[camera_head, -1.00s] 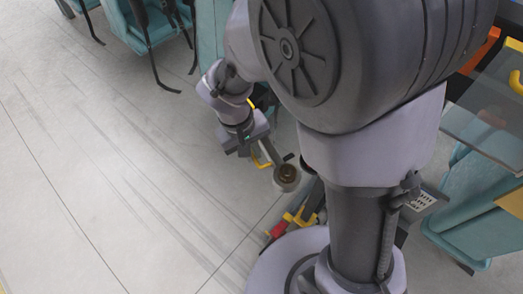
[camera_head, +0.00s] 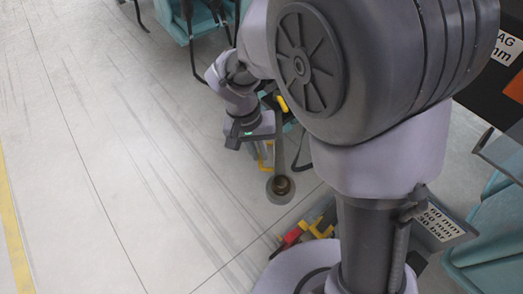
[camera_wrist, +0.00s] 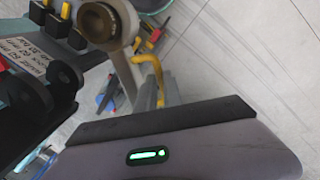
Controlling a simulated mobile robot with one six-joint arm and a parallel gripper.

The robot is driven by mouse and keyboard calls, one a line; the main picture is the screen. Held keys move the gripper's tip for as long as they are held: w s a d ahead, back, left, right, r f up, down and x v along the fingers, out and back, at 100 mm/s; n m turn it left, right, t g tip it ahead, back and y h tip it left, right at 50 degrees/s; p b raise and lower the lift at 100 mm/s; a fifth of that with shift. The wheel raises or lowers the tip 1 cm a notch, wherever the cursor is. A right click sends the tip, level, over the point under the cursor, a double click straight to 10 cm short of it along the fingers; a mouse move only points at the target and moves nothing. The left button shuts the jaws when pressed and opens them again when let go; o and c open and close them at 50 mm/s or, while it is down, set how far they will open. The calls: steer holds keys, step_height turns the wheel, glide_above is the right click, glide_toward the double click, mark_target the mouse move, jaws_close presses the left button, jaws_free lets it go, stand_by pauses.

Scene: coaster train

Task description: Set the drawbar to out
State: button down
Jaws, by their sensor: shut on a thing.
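The drawbar (camera_head: 280,150) is a grey bar with a round ring eye at its end, low over the floor in the head view. In the wrist view its ring (camera_wrist: 108,22) shows at the upper left, with the bar running down behind my gripper. A yellow handle (camera_head: 268,160) sits beside the bar; it also shows in the wrist view (camera_wrist: 150,62). My gripper (camera_head: 262,147) is at this handle and shut on it. In the wrist view my gripper's fingers (camera_wrist: 162,95) meet the handle's lower part. The drawbar's far end is hidden by my arm.
Teal cars (camera_head: 190,20) with dark hanging straps stand at the top, and another teal body (camera_head: 485,225) at the right. Red and yellow parts (camera_head: 300,235) lie near my base. Open grey floor (camera_head: 90,150) stretches to the left, with a yellow line (camera_head: 15,225).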

stand_by(0.4)
steer(key=c, duration=1.5)
jaws_free()
steer(key=a+r+p, duration=0.1)
steer(key=r+p, duration=0.1)
steer(key=r, duration=0.3)
steer(key=a+r+p, duration=0.1)
steer(key=r+p, duration=0.1)
steer(key=r, duration=0.4)
steer(key=a+r+p, duration=0.1)
steer(key=r, duration=0.5)
steer(key=shift+w+r+p, duration=0.1)
steer(key=shift+w+p, duration=0.05)
steer(key=shift+p, duration=0.25)
